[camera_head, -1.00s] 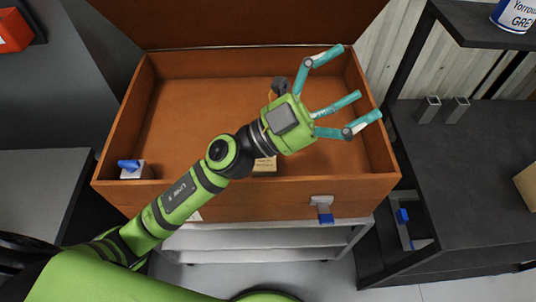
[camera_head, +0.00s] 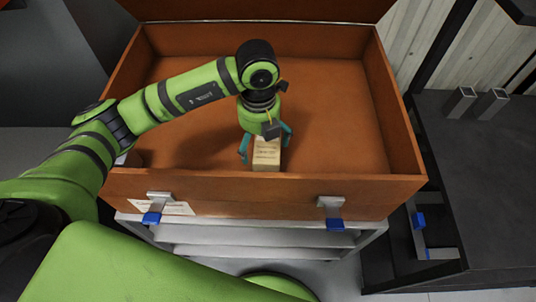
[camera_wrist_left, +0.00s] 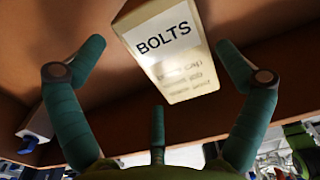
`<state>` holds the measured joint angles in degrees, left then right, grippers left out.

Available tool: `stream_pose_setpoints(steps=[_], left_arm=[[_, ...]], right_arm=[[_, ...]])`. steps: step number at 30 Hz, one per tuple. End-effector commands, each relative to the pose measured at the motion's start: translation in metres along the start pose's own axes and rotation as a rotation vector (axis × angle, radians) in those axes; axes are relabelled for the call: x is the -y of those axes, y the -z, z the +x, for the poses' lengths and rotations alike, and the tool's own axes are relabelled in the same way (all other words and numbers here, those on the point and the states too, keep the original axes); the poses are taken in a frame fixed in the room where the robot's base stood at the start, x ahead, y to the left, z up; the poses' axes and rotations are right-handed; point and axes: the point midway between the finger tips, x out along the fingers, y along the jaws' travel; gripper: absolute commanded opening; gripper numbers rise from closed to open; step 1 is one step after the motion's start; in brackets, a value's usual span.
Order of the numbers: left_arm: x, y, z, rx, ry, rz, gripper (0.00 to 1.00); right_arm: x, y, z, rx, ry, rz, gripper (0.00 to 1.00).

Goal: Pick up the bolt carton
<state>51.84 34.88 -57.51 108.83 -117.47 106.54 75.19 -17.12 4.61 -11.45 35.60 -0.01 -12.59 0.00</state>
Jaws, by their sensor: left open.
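The bolt carton (camera_head: 266,155) is a small tan box with printed text, standing on the floor of the open wooden chest (camera_head: 290,190) near its front wall. In the left wrist view the carton (camera_wrist_left: 168,48) shows the word BOLTS and lies ahead of and between the spread teal fingers. My left gripper (camera_head: 264,150) points down into the chest at the carton, with fingers on both sides of it. It is open, and the wrist view (camera_wrist_left: 158,75) shows gaps between the fingers and the carton. The upper part of the carton is partly hidden by the gripper in the head view. My right gripper is not in view.
The chest's walls surround the gripper, and its lid (camera_head: 260,8) stands open at the back. Blue-tipped latches (camera_head: 331,212) sit on the front wall. A dark bench (camera_head: 490,180) with metal brackets is at the right. The chest floor right of the carton is clear.

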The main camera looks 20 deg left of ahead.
Motion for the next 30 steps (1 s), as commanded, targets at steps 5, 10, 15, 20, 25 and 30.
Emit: stream_pose_setpoints(steps=[5, 10, 15, 20, 25, 30], left_arm=[[0.001, 0.002, 0.019, -0.006, -0.001, 0.001, 1.0], [0.004, 0.003, 0.045, -0.005, 0.002, 0.001, 1.0], [0.004, 0.002, 0.057, -0.002, 0.004, 0.003, 1.0], [0.004, 0.002, 0.057, -0.002, 0.004, 0.003, 1.0], [0.004, 0.002, 0.057, -0.002, 0.004, 0.003, 0.44], [0.004, 0.002, 0.056, -0.001, 0.006, 0.004, 0.31]], right_arm=[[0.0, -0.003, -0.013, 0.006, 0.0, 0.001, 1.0], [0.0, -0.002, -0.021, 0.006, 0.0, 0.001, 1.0], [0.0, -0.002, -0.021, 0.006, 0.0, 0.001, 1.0], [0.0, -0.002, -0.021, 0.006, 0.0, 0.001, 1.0], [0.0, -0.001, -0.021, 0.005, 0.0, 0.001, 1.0], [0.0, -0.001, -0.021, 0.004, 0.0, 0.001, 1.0]])
